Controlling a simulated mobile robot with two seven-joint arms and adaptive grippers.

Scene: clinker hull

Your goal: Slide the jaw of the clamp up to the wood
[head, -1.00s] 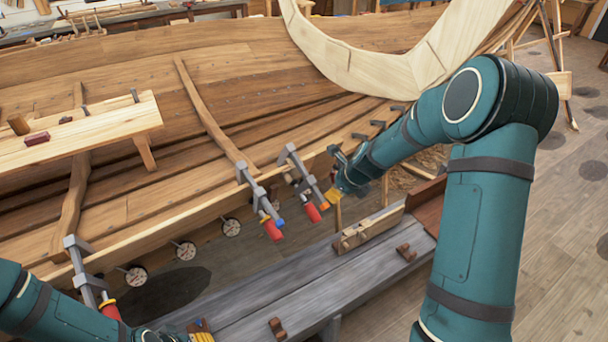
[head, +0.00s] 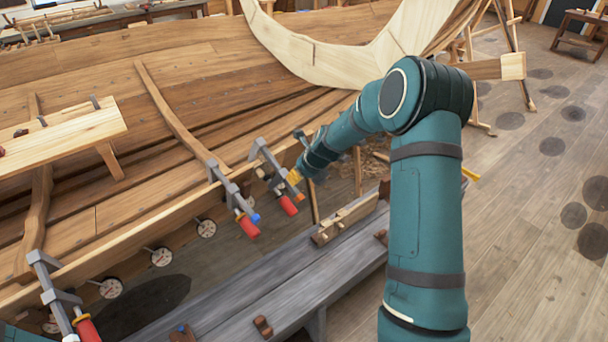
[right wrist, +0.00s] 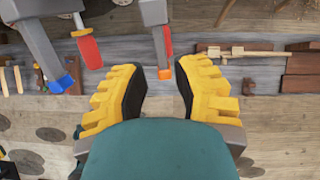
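Several grey bar clamps with red handles hang along the hull's plank edge. The rightmost clamp (head: 268,160) has an orange bar tip, and the middle clamp (head: 222,188) has a blue one. A third clamp (head: 52,288) is at the lower left. My right gripper (head: 297,176) is at the rightmost clamp, partly hidden by its own arm. In the right wrist view, its yellow fingers (right wrist: 163,82) are open, with the orange-tipped bar (right wrist: 160,20) and red handle just beyond and between the fingertips. No contact is visible. My left gripper is out of view.
A grey bench (head: 270,302) with wooden pieces on it runs below the clamps. The wooden hull (head: 110,145) fills the left and back. A plank shelf (head: 70,138) stands over it at the left. Open floor (head: 525,235) lies to the right.

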